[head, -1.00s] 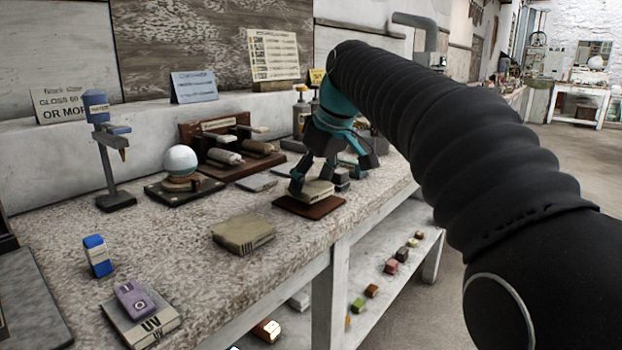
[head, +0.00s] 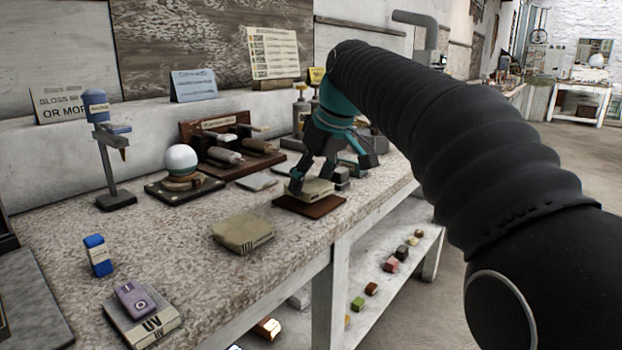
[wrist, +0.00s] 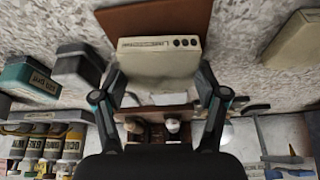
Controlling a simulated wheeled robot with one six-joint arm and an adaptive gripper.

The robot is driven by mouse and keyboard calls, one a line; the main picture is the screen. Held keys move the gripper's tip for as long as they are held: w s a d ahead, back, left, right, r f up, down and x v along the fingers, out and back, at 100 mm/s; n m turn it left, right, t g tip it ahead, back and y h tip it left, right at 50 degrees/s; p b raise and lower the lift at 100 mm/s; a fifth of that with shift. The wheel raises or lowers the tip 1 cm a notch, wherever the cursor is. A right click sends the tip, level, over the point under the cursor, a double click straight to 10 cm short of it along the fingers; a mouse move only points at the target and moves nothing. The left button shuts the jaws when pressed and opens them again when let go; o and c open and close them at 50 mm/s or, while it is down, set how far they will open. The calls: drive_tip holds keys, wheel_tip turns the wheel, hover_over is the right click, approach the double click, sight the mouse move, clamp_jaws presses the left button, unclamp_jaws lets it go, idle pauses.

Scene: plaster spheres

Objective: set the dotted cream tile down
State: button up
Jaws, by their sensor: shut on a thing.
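The dotted cream tile (head: 319,189) is between the fingers of my gripper (head: 315,180) at the brown board (head: 312,208) on the stone-topped bench. In the wrist view the tile (wrist: 160,60) shows a line of small print and several dark dots. My gripper (wrist: 161,88) is shut on it, one finger at each side. The brown board (wrist: 150,18) shows beyond the tile's edge. The tile looks level and very low over the board or on it; I cannot tell whether it touches. Part of it is hidden by the fingers.
A larger cream block (head: 243,234) lies in front and left of the board. A white ball on a stand (head: 181,160) and a rack with rollers (head: 228,150) stand behind. Dark grey blocks (wrist: 80,68) are close beside the gripper. The bench's front edge is near the board.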

drive_tip(key=shift+f+b, duration=0.45)
drive_tip(key=shift+f, duration=0.2)
idle(0.3)
drive_tip(key=o, duration=1.4)
drive_tip(key=shift+r+p, duration=2)
drive_tip(key=shift+p, duration=0.15)
drive_tip(key=s+d+f+m+t+h, duration=0.1)
drive_tip(key=s+d+f+m, duration=0.15)
drive_tip(key=s+d, duration=0.3)
drive_tip(key=s+d+f+m+h, duration=0.1)
drive_tip(key=s+d+f+m, duration=0.2)
drive_tip(key=s, duration=0.4)
drive_tip(key=s+d+f+m, duration=0.1)
drive_tip(key=s+d+f, duration=0.1)
drive_tip(key=s+f, duration=0.2)
drive_tip(key=s+d+f+m+t+h, duration=0.1)
drive_tip(key=s+d+f, duration=0.2)
drive_tip(key=s+f, duration=0.2)
drive_tip(key=s+d+f+m, duration=0.1)
drive_tip(key=s+d+f, duration=0.1)
drive_tip(key=s+f, duration=0.3)
drive_tip(key=shift+s+d+f+m, duration=0.15)
drive_tip(key=shift+s+d+m, duration=0.15)
drive_tip(key=shift+s, duration=0.3)
